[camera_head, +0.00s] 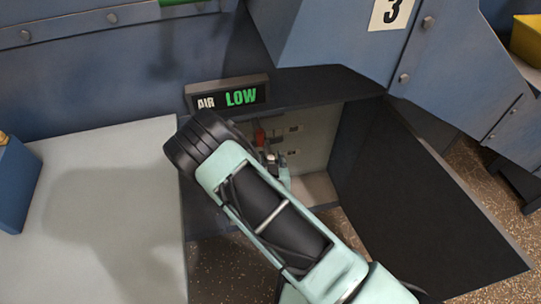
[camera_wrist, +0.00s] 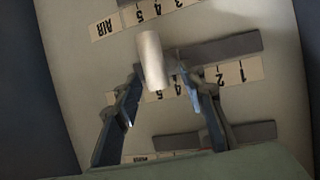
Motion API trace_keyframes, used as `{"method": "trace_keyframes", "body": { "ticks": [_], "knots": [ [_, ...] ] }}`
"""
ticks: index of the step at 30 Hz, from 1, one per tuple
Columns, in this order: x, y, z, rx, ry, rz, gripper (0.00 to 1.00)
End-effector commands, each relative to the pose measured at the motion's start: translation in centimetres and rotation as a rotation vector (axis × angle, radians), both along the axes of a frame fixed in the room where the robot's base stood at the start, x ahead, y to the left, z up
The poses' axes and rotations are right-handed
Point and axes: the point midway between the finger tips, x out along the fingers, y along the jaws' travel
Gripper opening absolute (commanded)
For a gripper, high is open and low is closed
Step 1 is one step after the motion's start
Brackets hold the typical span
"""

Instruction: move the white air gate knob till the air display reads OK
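The air display (camera_head: 228,97) reads "AIR LOW" in the head view. The white air gate knob (camera_wrist: 152,58) stands out from the panel in the wrist view, at the left end of the visible part of a dark slot (camera_wrist: 222,46). My gripper (camera_wrist: 161,80) is open, its two fingers apart with the lower part of the knob between their tips. Whether either finger touches the knob I cannot tell.
An upside-down number strip (camera_wrist: 244,72) runs below the slot, and a second slot (camera_wrist: 215,136) lies lower. In the head view a red part (camera_head: 260,136) shows inside the open cabinet. A dark door panel (camera_head: 430,190) stands right of the opening, and a pale tabletop (camera_head: 90,230) lies left.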

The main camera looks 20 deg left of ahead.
Motion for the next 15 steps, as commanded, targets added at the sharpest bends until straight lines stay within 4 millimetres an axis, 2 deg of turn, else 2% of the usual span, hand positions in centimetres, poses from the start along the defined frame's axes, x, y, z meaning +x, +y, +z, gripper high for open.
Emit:
{"method": "trace_keyframes", "body": {
  "ticks": [5,15],
  "knots": [
    [-0.01,0.00,0.00,0.000,0.000,0.000,0.36],
    [0.00,0.00,0.00,0.000,0.000,0.000,0.00]
  ]
}}
